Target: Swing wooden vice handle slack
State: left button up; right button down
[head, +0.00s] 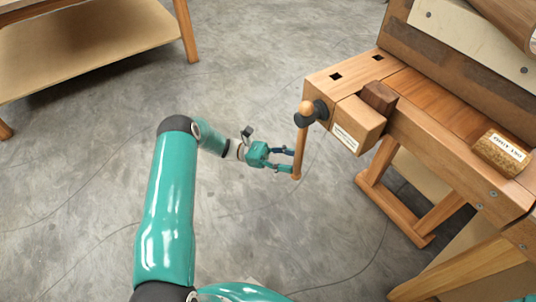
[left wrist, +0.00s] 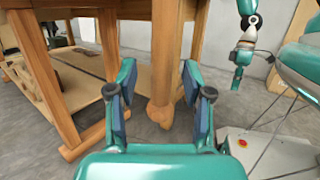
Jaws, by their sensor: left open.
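The wooden vice handle (head: 300,150) hangs nearly upright from the dark screw head (head: 318,111) of the bench vice, with a round knob at its top. The vice's wooden jaw block (head: 357,122) carries a white label. My left gripper (head: 290,161) is open at the handle's lower part, with its fingertips close to the rod. In the left wrist view, the handle (left wrist: 165,60) stands between the two open fingers, its knobbed lower end showing. I cannot tell whether a finger touches it. My right gripper (left wrist: 236,78) hangs far off at the upper right; its jaws are too small to judge.
The wooden workbench (head: 440,125) fills the right, with a dark block (head: 379,97) by the vice and a labelled cork-like block (head: 502,152) on top. Its legs stand below. A low-shelved table (head: 90,45) is at upper left. The concrete floor (head: 90,150) between is clear.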

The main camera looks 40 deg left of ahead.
pick_arm(q)
jog(key=v, duration=0.8)
jog(key=shift+a, duration=0.2)
jog(key=shift+f, duration=0.1)
